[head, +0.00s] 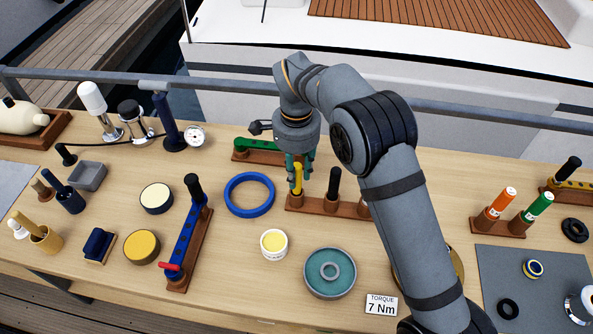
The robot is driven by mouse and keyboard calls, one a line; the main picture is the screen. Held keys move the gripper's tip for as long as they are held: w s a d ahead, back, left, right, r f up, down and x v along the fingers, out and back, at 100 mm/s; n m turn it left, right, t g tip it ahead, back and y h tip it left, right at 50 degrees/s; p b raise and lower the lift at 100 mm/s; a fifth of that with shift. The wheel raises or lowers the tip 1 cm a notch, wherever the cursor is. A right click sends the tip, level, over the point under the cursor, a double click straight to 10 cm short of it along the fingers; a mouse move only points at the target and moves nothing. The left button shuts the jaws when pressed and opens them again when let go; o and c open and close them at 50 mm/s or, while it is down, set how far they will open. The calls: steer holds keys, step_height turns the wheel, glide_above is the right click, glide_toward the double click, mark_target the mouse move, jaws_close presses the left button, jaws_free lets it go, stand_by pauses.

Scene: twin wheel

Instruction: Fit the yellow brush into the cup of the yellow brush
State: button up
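The yellow brush (297,180) shows as a short upright yellow handle at the left end of a low brown wooden rack (318,206) in the head view. My gripper (299,170) points down from above, with teal fingers around the upper part of the handle. The view is too small to tell whether the fingers press on it. The brush's lower end meets the rack; I cannot tell whether it sits in a hole. A small white cup with a yellow inside (273,245) stands in front of the rack. I cannot tell whether it is the brush's cup.
A black-handled tool (333,182) stands in the same rack, right of my gripper. A blue ring (249,195) lies to the left, and a green tool on a wooden base (258,149) lies behind. A round teal dish (330,272) stands in front. My arm hides part of the table.

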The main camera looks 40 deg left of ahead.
steer(key=shift+o, duration=1.4)
steer(key=shift+r, duration=0.1)
step_height(320, 180, up, 12)
steer(key=shift+f, duration=0.1)
steer(key=shift+f, duration=0.1)
step_height(320, 180, down, 12)
steer(key=shift+r, duration=0.15)
steer(key=shift+r+p, duration=0.35)
steer(key=shift+f+b, duration=0.2)
steer(key=shift+b, duration=0.2)
